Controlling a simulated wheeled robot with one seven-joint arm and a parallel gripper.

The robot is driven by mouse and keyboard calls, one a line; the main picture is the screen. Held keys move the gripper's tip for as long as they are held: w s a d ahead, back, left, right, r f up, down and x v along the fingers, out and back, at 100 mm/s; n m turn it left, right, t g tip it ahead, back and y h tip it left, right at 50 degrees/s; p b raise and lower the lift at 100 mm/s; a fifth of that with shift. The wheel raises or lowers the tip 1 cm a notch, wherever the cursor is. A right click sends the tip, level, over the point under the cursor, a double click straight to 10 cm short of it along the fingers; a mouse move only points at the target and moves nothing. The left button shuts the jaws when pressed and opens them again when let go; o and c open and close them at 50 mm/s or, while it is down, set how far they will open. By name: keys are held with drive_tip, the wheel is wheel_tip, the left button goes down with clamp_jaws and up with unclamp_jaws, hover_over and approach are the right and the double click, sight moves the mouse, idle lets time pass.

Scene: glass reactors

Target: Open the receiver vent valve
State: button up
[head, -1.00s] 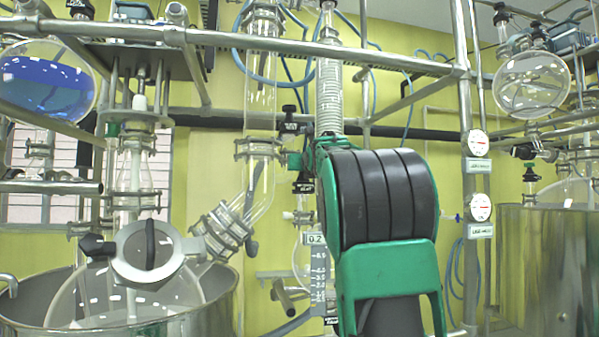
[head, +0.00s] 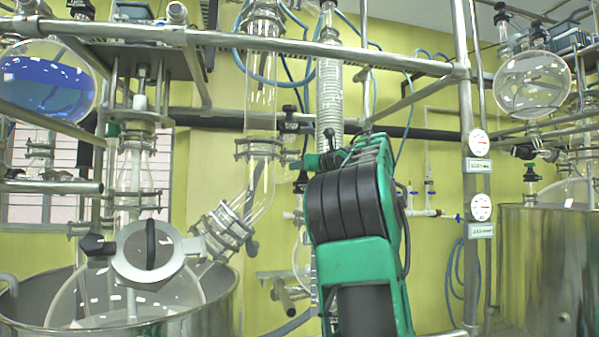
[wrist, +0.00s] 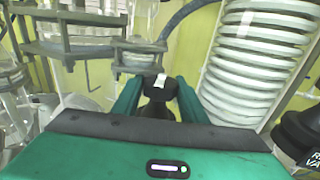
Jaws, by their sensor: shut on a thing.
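My gripper (head: 308,161) is among the glassware left of the coiled condenser, its black and green body in front of the condenser's lower end. In the wrist view its green fingers (wrist: 157,100) are closed on a black valve knob (wrist: 157,108) with a white mark on top. No readable label shows on this knob, so I cannot confirm its name or how far it is turned. A second black knob (wrist: 302,138), with a partly cut-off white label, is at the right edge. In the head view my gripper hides the held knob.
The coiled condenser (wrist: 258,50) stands close to the right of my fingers. Metal clamps (wrist: 75,45) and glass are at the left. In the head view, a black valve knob (head: 291,126) sits above my gripper and a steel rail (head: 330,52) crosses overhead.

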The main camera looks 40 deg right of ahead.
drive_tip(key=shift+s+d+r+n+y, duration=0.2)
drive_tip(key=shift+s+d+n+y, duration=0.1)
drive_tip(key=shift+n+y, duration=0.2)
drive_tip(key=shift+w+r+n+y, duration=0.1)
drive_tip(key=shift+n+y, duration=0.2)
drive_tip(key=shift+y, duration=0.1)
drive_tip(key=shift+t+y, duration=0.3)
drive_tip(key=shift+y, duration=0.1)
drive_tip(key=shift+a+n+y, duration=0.2)
drive_tip(key=shift+n+y, duration=0.7)
drive_tip(key=shift+y, duration=0.3)
drive_tip(key=o, duration=0.9)
drive_tip(key=shift+c, duration=0.2)
drive_tip(key=shift+w+a+m+h, duration=0.15)
drive_tip(key=shift+m+h, duration=0.25)
drive_tip(key=shift+h, duration=0.2)
